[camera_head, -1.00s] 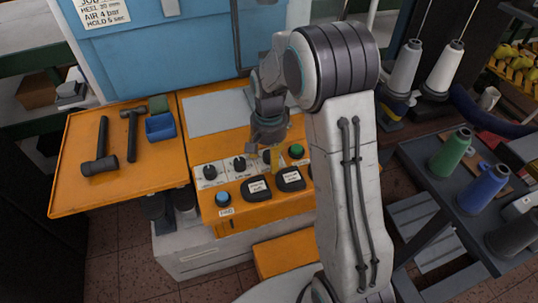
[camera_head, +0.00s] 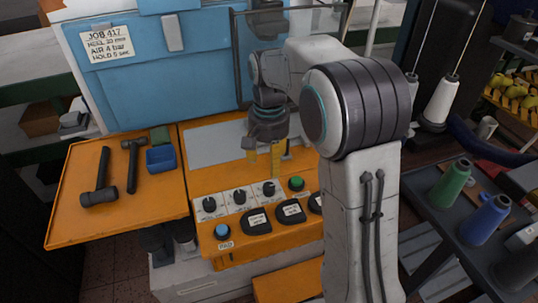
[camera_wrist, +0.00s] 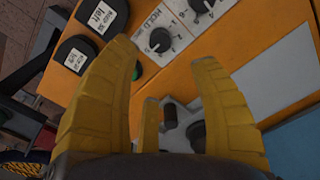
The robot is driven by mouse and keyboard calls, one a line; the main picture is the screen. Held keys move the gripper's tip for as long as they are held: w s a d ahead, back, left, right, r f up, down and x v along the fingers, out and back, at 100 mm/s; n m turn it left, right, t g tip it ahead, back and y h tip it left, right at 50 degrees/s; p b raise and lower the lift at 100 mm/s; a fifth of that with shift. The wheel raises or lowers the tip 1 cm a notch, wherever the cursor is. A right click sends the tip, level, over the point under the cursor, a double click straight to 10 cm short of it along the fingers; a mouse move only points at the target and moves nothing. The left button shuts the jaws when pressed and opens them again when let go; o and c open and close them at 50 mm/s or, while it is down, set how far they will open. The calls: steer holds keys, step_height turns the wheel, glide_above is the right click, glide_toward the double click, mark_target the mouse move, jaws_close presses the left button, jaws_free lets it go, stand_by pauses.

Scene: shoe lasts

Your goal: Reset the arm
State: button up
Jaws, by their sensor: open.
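My gripper (camera_head: 264,152) has yellow fingers and hangs above the orange control panel, in front of the grey plate (camera_head: 215,142). In the wrist view my gripper (camera_wrist: 165,100) is open, with its fingers spread and nothing held between them. A grey metal part (camera_wrist: 180,125) shows behind the fingers; I cannot tell what it is. Below the gripper in the head view, the orange panel (camera_head: 232,183) carries black knobs (camera_head: 239,196), a green button (camera_head: 296,183) and a blue button (camera_head: 222,231). My arm hides the panel's right side.
A blue machine body (camera_head: 130,65) with a job card (camera_head: 106,43) stands behind. At right, a dark cart (camera_head: 430,215) holds thread spools (camera_head: 452,183).

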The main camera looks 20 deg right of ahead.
steer(key=shift+r, duration=0.55)
